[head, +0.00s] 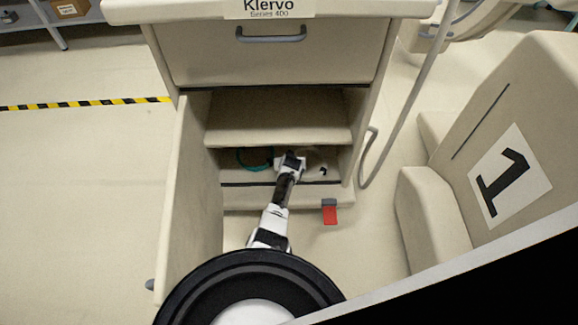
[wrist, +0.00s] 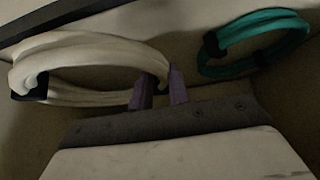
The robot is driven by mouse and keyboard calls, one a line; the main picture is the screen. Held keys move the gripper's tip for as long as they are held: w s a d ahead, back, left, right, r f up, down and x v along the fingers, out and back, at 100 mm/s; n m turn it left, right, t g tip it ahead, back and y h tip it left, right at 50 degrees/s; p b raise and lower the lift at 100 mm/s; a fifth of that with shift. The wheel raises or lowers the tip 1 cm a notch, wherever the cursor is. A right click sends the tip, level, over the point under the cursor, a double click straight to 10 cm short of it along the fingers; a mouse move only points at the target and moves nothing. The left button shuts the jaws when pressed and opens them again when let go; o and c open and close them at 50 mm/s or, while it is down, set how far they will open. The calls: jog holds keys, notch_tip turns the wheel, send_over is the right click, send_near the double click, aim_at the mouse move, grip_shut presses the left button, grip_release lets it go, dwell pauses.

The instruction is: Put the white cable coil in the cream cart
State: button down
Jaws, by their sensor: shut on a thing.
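The white cable coil (wrist: 90,62) lies at the left of the wrist view, with a black tie at its far left end. It also shows, partly hidden, at the right of the lower compartment in the head view (head: 318,160). My gripper (wrist: 160,90) is shut on the coil's right end in the wrist view. In the head view my gripper (head: 290,160) is inside the lower compartment of the cream cart (head: 275,57), labelled Klervo. The cart's door (head: 192,200) stands open at the left, and its upper drawer is shut.
A teal cable coil (wrist: 255,40) with black ties lies beside my gripper in the same compartment. A shelf (head: 278,128) spans above the gripper. A red pedal (head: 330,212) sits at the cart's foot. A beige chair-like unit (head: 500,150) stands at the right.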

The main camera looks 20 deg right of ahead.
jog(key=w+b, duration=0.2)
jog(key=shift+w+d+f, duration=0.2)
jog(key=shift+w+d, duration=0.1)
jog(key=shift+d, duration=0.1)
jog(key=shift+w+d+r, duration=0.15)
jog(key=shift+w+r, duration=0.05)
jog(key=shift+w, duration=0.25)
jog(key=shift+f+b, duration=1.6)
jog(key=shift+f, duration=0.05)
jog(key=shift+f, duration=0.2)
jog(key=c, duration=1.3)
grip_release()
jog(key=shift+c, duration=0.2)
jog(key=shift+r, duration=0.1)
